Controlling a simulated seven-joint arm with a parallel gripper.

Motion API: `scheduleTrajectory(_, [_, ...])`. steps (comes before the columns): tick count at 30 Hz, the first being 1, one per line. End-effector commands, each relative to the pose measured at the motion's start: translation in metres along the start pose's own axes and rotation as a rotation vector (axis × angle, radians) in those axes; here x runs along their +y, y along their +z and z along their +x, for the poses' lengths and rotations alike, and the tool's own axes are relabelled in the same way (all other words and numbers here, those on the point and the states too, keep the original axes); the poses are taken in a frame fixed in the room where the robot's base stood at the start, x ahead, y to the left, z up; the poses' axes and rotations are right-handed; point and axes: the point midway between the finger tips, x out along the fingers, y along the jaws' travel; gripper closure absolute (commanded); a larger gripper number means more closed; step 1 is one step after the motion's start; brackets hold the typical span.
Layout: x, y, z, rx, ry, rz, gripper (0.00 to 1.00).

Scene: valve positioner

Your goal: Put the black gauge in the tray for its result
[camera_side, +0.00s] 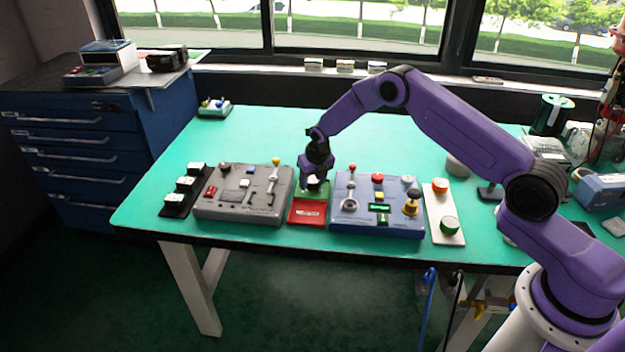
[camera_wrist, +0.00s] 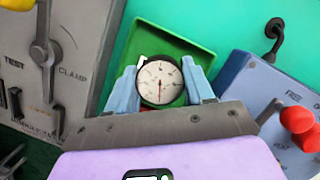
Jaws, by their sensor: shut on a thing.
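My gripper (camera_wrist: 162,76) is shut on the black gauge (camera_wrist: 160,83), a round instrument with a white dial and a dark rim, seen face-on between the pale blue fingers in the wrist view. The green tray (camera_wrist: 163,38) lies behind and below the gauge there. In the side view my gripper (camera_side: 315,180) points down over the green tray (camera_side: 325,190), with the gauge's pale face (camera_side: 313,182) just visible. I cannot tell whether the gauge touches the tray floor. The red tray (camera_side: 306,212) sits directly in front of the green one and looks empty apart from its label.
A grey box (camera_side: 240,195) with a yellow-knobbed lever stands close left of the trays. A blue box (camera_side: 375,210) with red, yellow and black controls stands close right. The table behind the trays is clear.

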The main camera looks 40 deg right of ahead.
Motion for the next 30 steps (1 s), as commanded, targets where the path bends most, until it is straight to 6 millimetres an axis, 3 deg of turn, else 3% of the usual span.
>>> scheduleTrajectory(10, [0.0,-0.001,0.003,-0.001,0.0,0.0,0.81])
scheduleTrajectory(11, [0.0,-0.001,0.003,0.0,0.0,0.0,0.45])
scheduleTrajectory(13, [0.0,-0.001,0.003,-0.001,0.0,0.0,0.22])
scheduleTrajectory(23, [0.0,0.0,0.001,-0.001,0.0,0.0,0.22])
scheduleTrajectory(30, [0.0,0.001,-0.022,-0.002,0.001,0.0,0.22])
